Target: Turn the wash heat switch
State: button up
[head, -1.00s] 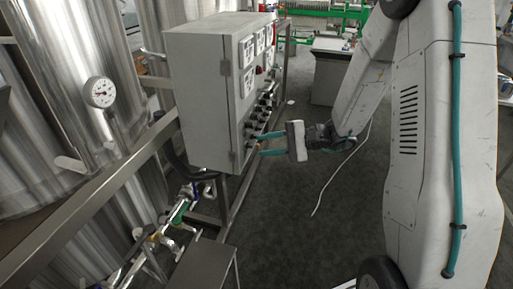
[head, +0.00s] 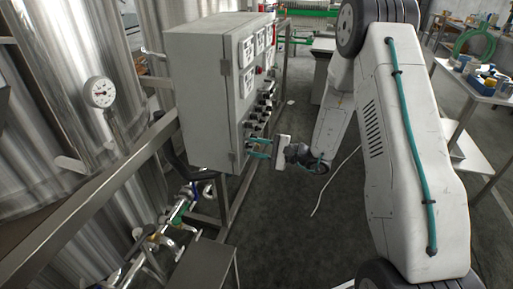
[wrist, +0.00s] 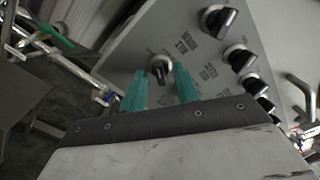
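The grey control cabinet (head: 205,105) carries several black rotary switches (head: 264,104) on its front panel. My gripper (head: 249,148) is at the lower near end of this panel in the head view. In the wrist view its two teal fingers (wrist: 160,72) are apart. A black switch knob (wrist: 160,67) with a pale marker line shows between the fingertips, with a visible gap on either side. Whether the tips touch the panel I cannot tell. More switch knobs (wrist: 238,58) run off to the right in the wrist view.
Steel tanks (head: 75,60) and a frame rail (head: 90,195) stand to the left. Pipes with valves (head: 180,205) lie below the cabinet. A white table (head: 480,88) with items stands at the right. The dark floor (head: 275,235) in front is clear but for a thin white cable.

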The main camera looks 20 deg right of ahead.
jog(key=shift+w+a, duration=0.1)
grip_shut()
jog(key=shift+m, duration=3.8)
grip_release()
